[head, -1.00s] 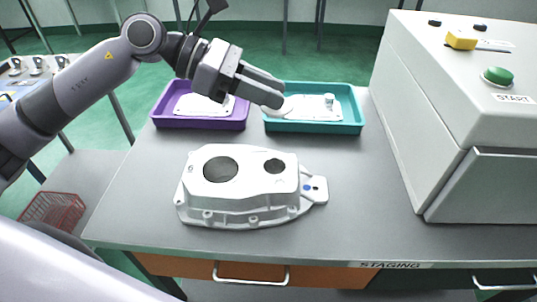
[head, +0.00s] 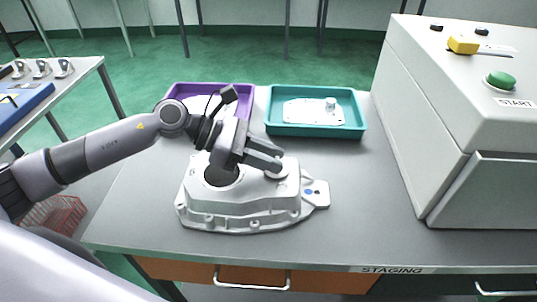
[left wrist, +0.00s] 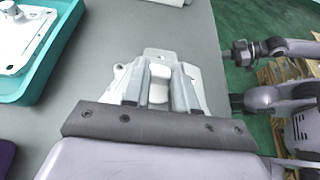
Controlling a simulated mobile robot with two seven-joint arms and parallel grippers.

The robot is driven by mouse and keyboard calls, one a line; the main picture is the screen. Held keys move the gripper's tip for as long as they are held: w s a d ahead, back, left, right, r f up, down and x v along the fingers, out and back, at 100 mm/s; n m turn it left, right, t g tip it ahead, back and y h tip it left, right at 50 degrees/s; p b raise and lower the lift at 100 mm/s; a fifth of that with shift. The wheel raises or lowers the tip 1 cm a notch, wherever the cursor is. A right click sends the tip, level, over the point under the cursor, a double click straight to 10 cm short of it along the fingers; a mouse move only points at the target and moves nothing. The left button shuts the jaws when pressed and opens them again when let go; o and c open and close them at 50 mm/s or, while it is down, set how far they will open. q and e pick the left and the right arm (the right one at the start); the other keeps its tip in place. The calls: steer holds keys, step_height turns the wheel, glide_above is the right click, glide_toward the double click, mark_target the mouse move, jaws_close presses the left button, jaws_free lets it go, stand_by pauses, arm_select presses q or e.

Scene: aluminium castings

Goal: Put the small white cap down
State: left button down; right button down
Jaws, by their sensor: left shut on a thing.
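The small white cap (left wrist: 158,86) is between the fingers of my left gripper (left wrist: 158,88) in the left wrist view. In the head view my left gripper (head: 281,160) is shut on it, above the right part of the large aluminium casting (head: 240,205). The cap (head: 277,174) shows under the fingertips, over the area of the casting's smaller round opening, which is hidden. Whether the cap touches the casting I cannot tell. The casting's larger dark opening (head: 221,177) is partly covered by my gripper. My right gripper does not show clearly in either view.
A teal tray (head: 316,130) holding a white plate with a knob stands behind the casting. A purple tray (head: 180,90) is beside it, partly behind my arm. A white machine (head: 440,130) with a green button stands at right. The grey table (head: 370,215) is clear between casting and machine.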

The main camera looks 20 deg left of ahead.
arm_select(q)
steer(key=shift+f+b, duration=0.3)
steer(key=shift+b, duration=0.05)
steer(key=c, duration=0.9)
jaws_free()
steer(key=shift+r, duration=0.15)
steer(key=shift+r+p, duration=0.25)
steer(key=shift+p, duration=0.15)
steer(key=b+v, duration=0.2)
steer(key=v, duration=1)
steer(key=shift+f, duration=0.15)
